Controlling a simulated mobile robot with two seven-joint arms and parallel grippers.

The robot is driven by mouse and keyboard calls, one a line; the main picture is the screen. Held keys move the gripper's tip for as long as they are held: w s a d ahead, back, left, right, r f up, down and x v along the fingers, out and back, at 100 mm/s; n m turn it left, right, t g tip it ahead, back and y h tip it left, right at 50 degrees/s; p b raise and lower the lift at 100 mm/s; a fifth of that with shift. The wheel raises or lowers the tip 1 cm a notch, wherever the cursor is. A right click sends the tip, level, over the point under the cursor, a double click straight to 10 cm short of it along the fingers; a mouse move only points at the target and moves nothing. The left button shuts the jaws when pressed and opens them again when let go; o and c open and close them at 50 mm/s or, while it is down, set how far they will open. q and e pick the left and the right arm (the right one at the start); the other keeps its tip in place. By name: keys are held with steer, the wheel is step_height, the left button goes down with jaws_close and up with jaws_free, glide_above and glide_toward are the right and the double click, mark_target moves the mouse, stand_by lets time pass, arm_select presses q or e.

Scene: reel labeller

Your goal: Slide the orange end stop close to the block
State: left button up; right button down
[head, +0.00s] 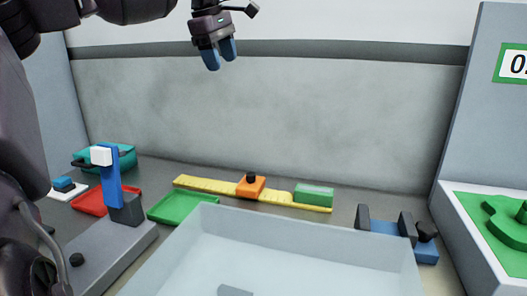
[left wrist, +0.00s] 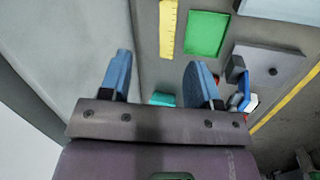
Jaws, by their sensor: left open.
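The orange end stop (head: 251,187) with a black knob on top sits on the yellow rail (head: 208,185) at the back of the bench. The green block (head: 314,195) lies on the rail's right part, with a gap between it and the end stop. My left gripper (head: 220,54) is open and empty, high above the bench near the back wall. In the left wrist view my left gripper (left wrist: 160,82) shows both blue fingers wide apart with nothing between them. Part of the yellow rail (left wrist: 168,28) shows at the top there. My right gripper is not in view.
A green tray (head: 180,205), a red tray (head: 92,201) and a teal bin (head: 122,158) stand left of the rail. A blue post stand (head: 110,176) rises at left. A pale, large bin (head: 270,240) fills the front. A blue clamp fixture (head: 384,227) is at right.

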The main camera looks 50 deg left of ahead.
mark_target(250, 174)
arm_select(q)
steer(key=w+f+g+b, duration=0.1)
steer(key=w+f+b, duration=0.1)
steer(key=f, duration=0.9)
steer(key=w+f+g+b, duration=0.1)
steer(key=w+f+b, duration=0.2)
steer(key=f, duration=0.8)
steer(key=w+f+g+b, duration=0.1)
steer(key=w+f+b, duration=0.1)
steer(key=f, duration=0.9)
steer(key=shift+w+a+f+b, duration=0.1)
steer(key=shift+w+a+b, duration=0.1)
steer(key=shift+w, duration=0.2)
steer(key=shift+w+a+b, duration=0.1)
steer(key=shift+w+b, duration=0.05)
steer(key=shift+w, duration=0.25)
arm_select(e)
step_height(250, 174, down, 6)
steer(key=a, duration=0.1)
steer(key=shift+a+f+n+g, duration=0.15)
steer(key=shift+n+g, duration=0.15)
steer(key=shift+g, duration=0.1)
arm_select(q)
steer(key=shift+c, duration=0.3)
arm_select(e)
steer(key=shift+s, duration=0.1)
arm_select(q)
jaws_close()
